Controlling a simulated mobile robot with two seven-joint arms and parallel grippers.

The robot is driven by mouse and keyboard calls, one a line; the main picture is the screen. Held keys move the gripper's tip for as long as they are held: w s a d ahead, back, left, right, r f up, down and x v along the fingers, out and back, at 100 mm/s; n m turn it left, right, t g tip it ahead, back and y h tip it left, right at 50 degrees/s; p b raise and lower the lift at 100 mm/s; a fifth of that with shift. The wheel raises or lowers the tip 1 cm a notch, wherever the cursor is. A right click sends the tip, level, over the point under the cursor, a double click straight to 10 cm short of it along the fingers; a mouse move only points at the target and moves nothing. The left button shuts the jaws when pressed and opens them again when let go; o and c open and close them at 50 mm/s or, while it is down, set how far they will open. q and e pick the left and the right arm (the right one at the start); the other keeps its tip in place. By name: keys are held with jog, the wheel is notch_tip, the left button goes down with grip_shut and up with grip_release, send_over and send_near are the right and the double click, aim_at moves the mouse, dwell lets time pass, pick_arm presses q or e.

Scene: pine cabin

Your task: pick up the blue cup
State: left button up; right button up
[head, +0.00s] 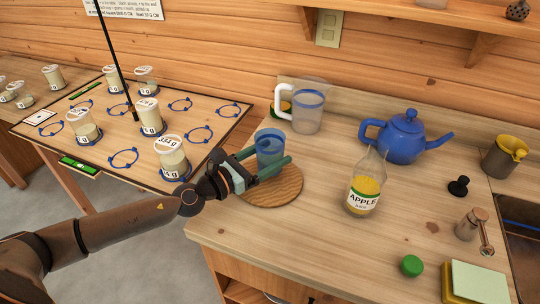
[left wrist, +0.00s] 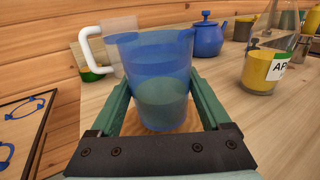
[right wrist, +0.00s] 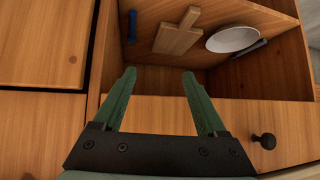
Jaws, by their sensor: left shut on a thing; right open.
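The blue cup (head: 269,143) is translucent and stands upright at the round wooden board on the counter. My left gripper (head: 268,164) has its green fingers on either side of the cup and is shut on it. In the left wrist view the cup (left wrist: 155,80) fills the space between the fingers, with the board below it. I cannot tell whether its base touches the board. My right gripper (right wrist: 160,80) is open and empty, in front of an open cabinet shelf in the right wrist view. It does not show in the head view.
A clear pitcher (head: 308,106) stands behind the cup. An apple juice bottle (head: 365,182) and a blue teapot (head: 403,137) are to its right. The round board (head: 275,190) lies at the counter's left edge. A table with several jars (head: 170,157) is at left.

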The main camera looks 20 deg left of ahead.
pick_arm(q)
jog(key=shift+s+d+r+p, duration=0.15)
jog(key=shift+s+r+p, duration=0.25)
jog(key=shift+r, duration=0.2)
jog(key=shift+s+d+r+p, duration=0.15)
jog(key=shift+s+r+p, duration=0.2)
jog(key=shift+r, duration=0.25)
jog(key=s+d+r+p, duration=0.3)
jog(key=s+r, duration=0.4)
jog(key=s, duration=0.4)
jog(key=shift+s+d+r+p, duration=0.2)
jog(key=shift+d+r+p, duration=0.15)
jog(key=shift+d, duration=0.5)
pick_arm(e)
jog(key=shift+s+r, duration=0.2)
jog(key=shift+r, duration=1.1)
jog(key=shift+s+r, duration=0.2)
jog(key=shift+r, duration=1.1)
